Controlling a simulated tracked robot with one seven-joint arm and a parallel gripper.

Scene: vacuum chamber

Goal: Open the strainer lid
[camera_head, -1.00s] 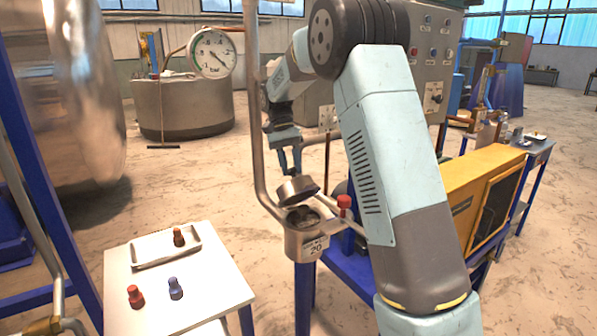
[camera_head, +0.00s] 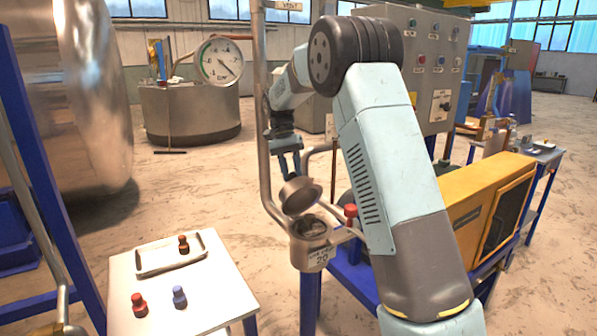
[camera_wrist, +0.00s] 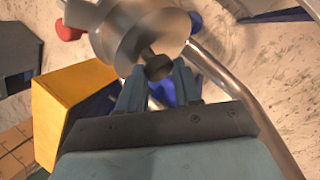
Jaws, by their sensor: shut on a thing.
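The strainer (camera_head: 313,257) is a metal pot with a tag on its front, beside the vertical pipe. Its round metal lid (camera_head: 301,197) is swung up and tilted steeply, so the dark mouth of the pot shows. My gripper (camera_head: 290,172) is behind and above the lid, fingers pointing down. In the wrist view the fingertips (camera_wrist: 158,80) are closed around the dark knob (camera_wrist: 158,67) on the lid (camera_wrist: 137,28). The lid hides most of the pot in that view.
A red-handled valve (camera_head: 350,213) is right of the strainer, close to my arm. A metal pipe (camera_head: 264,130) rises at its left. A white table (camera_head: 215,290) at lower left holds a tray (camera_head: 150,262) and small red, blue and brown pieces. A yellow box (camera_head: 480,205) stands at right.

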